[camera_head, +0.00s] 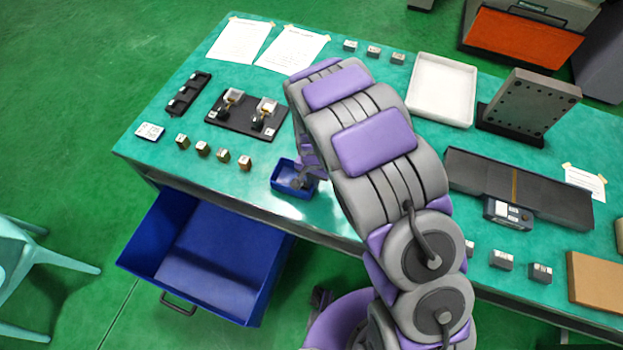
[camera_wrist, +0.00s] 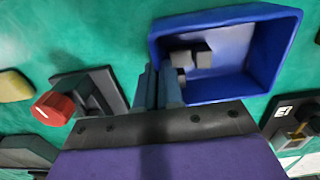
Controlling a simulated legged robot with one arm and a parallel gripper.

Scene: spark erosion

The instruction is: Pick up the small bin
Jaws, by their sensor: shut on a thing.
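The small blue bin (camera_head: 292,189) is on the green tabletop near its front edge, beside my arm, in the head view. In the wrist view the bin (camera_wrist: 278,60) fills the upper right, with a few small grey blocks (camera_wrist: 190,60) inside it. My gripper (camera_wrist: 158,88) is shut on the bin's near-left wall, by the corner. In the head view the gripper (camera_head: 304,178) is mostly hidden behind my arm. I cannot tell whether the bin is lifted off the table.
A large blue bin (camera_head: 140,236) stands on the floor before the table (camera_head: 150,171). Small blocks (camera_head: 202,148) and a black fixture board (camera_head: 246,118) lie left of the small bin. A white tray (camera_head: 442,88) and dark plate (camera_head: 528,105) stand behind my arm. A red knob (camera_wrist: 52,107) shows left.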

